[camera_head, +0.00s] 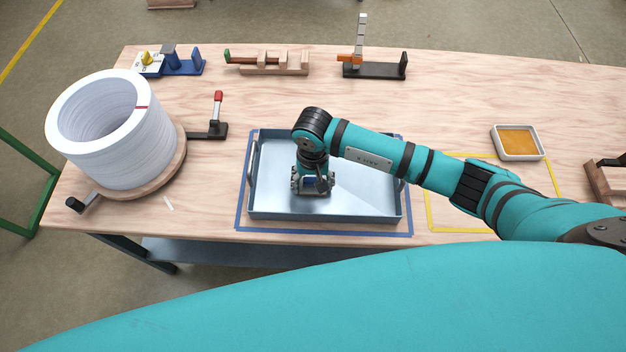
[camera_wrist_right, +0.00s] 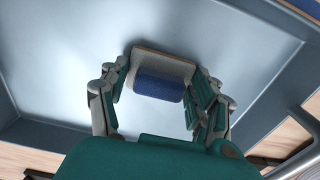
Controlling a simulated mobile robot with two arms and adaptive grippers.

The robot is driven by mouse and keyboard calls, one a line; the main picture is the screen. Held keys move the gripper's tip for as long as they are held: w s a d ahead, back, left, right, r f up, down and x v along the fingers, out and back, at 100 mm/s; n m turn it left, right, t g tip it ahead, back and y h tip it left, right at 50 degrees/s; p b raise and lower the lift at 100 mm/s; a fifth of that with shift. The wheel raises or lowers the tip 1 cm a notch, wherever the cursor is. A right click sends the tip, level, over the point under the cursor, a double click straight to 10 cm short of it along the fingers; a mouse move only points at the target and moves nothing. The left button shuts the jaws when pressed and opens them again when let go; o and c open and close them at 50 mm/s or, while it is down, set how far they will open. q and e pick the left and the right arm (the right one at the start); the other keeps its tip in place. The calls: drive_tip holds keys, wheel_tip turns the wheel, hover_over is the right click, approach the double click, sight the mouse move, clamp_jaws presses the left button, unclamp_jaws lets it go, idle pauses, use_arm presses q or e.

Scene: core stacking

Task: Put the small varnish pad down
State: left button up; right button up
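The small varnish pad (camera_wrist_right: 158,86), a blue block with a thin pale wooden edge, is between the fingers of my right gripper (camera_wrist_right: 160,88) in the right wrist view. Both fingers appear to touch its sides. In the head view my right gripper (camera_head: 312,184) points down inside the blue-grey metal tray (camera_head: 365,205), left of its middle. The pad is mostly hidden there by the gripper. I cannot tell whether the pad touches the tray floor. My left gripper is not in view.
The tray stands inside a blue tape outline. A white ring stack (camera_head: 115,140) stands on a turntable at the left. Several fixtures line the back edge. The tray floor around the gripper is clear.

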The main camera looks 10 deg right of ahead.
sight(313, 180)
drive_tip(key=o, duration=0.4)
drive_tip(key=shift+o, duration=0.2)
drive_tip(key=shift+r, duration=0.15)
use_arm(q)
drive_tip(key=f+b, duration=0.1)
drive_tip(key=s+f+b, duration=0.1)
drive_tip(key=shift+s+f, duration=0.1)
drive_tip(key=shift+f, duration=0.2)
use_arm(e)
wheel_tip(313, 180, up, 12)
